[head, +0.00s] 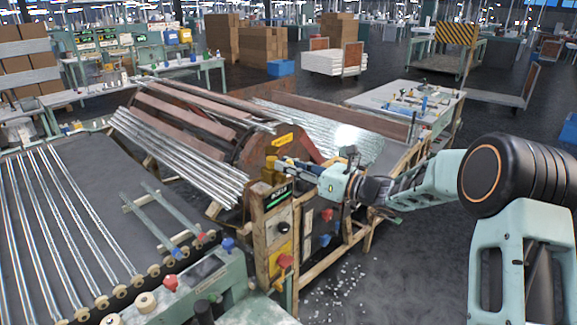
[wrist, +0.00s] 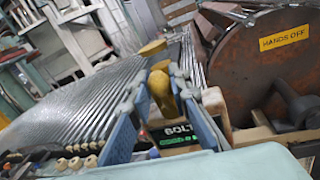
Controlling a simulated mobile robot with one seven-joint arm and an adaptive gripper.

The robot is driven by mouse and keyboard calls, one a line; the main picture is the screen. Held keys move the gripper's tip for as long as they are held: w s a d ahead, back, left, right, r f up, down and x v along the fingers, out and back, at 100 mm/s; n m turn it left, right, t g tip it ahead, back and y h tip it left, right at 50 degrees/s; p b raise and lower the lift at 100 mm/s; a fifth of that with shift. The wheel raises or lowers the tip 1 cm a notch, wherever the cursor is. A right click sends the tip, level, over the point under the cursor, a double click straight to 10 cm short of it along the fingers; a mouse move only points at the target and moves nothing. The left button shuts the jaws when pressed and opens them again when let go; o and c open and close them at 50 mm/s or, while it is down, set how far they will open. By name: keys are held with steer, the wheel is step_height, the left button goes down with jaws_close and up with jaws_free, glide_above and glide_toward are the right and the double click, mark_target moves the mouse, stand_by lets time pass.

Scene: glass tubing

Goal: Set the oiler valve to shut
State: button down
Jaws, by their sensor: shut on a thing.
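The oiler valve (head: 267,174) is a small brass-yellow fitting on top of the machine's control post. In the wrist view its yellow handle (wrist: 162,93) stands roughly upright between my two blue fingers. My gripper (head: 279,164) reaches in from the right in the head view, with its fingertips at the valve. In the wrist view my gripper (wrist: 160,98) is shut on the handle. The fingers and my wrist hide part of the valve body, and I cannot read any marking of its setting.
The control post (head: 276,225) carries a dial, a label and red and blue knobs. A rusty drum (wrist: 262,75) with a yellow "HANDS OFF" sign (wrist: 285,38) is close on the right. Glass tubes (head: 180,155) lie to the left. Open floor (head: 410,265) is at the right.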

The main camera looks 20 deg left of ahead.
steer(key=shift+f+b, duration=0.15)
steer(key=shift+b, duration=0.4)
steer(key=shift+w+d+f+m+b, duration=0.1)
steer(key=shift+w+f+m+b, duration=0.15)
steer(key=shift+m+b, duration=0.65)
steer(key=shift+w+d+f+m+t+y+b, duration=0.2)
steer(key=shift+w+f+m+t+b, duration=0.4)
steer(key=shift+m+b, duration=2)
steer(key=shift+w+d+f+m+t+y+b, duration=0.1)
steer(key=shift+w+d+f+m+t+b, duration=0.35)
steer(key=shift+m+b, duration=2.2)
steer(key=shift+w+d+f+m+t+y+b, duration=0.1)
steer(key=shift+w+f+m+t+b, duration=0.6)
steer(key=shift+m+b, duration=1.9)
steer(key=shift+s+f+m+g, duration=0.15)
steer(key=shift+f+m+g, duration=0.1)
steer(key=shift+m, duration=0.1)
steer(key=c, duration=1.8)
jaws_free()
steer(key=shift+o, duration=0.2)
steer(key=shift+r, duration=0.15)
